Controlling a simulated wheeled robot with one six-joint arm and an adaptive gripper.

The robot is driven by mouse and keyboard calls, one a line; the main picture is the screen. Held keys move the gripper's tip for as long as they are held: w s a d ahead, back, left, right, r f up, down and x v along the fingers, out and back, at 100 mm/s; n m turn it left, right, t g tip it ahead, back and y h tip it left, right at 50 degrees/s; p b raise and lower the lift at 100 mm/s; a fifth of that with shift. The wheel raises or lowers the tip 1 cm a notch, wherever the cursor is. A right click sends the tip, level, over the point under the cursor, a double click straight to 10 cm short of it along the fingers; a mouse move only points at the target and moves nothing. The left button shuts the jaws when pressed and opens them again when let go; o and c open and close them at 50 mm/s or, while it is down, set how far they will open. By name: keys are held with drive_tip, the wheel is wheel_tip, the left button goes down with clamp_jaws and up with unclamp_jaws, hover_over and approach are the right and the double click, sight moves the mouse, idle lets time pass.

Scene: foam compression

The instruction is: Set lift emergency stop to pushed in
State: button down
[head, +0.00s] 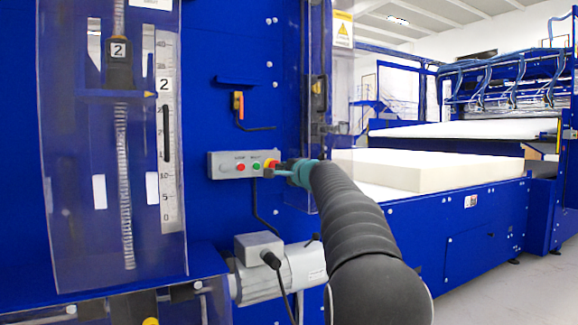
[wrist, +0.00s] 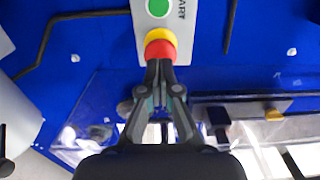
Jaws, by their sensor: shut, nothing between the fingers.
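The lift emergency stop is a red mushroom button on a yellow collar, in the wrist view (wrist: 159,46) straight ahead of my fingertips. In the head view the emergency stop (head: 269,165) shows at the right end of the grey control box (head: 228,166), partly covered by my gripper. My gripper (wrist: 158,66) is shut and empty, its fingertips at the front of the red cap. They appear to touch it, but how far the cap is pressed in I cannot tell. In the head view my gripper (head: 281,169) reaches the button from the right.
A green button (wrist: 157,7) sits beside the stop on the box, with a red button (head: 240,167) farther left. A clear guard (head: 318,110) stands close to the right of the box. A grey motor (head: 290,272) is below. A white foam block (head: 440,168) lies at right.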

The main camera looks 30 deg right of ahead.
drive_tip(key=shift+w, duration=0.55)
drive_tip(key=shift+w, duration=0.1)
drive_tip(key=shift+w+a+r+p, duration=0.1)
drive_tip(key=shift+w+r+p, duration=0.1)
drive_tip(key=shift+w, duration=0.15)
drive_tip(key=shift+w+r+p, duration=0.1)
drive_tip(key=shift+w+p, duration=0.1)
drive_tip(key=shift+w, duration=0.1)
drive_tip(key=shift+s+f, duration=0.1)
drive_tip(key=shift+f, duration=0.05)
drive_tip(key=s+b, duration=0.5)
drive_tip(key=s, duration=0.9)
drive_tip(key=shift+d, duration=0.3)
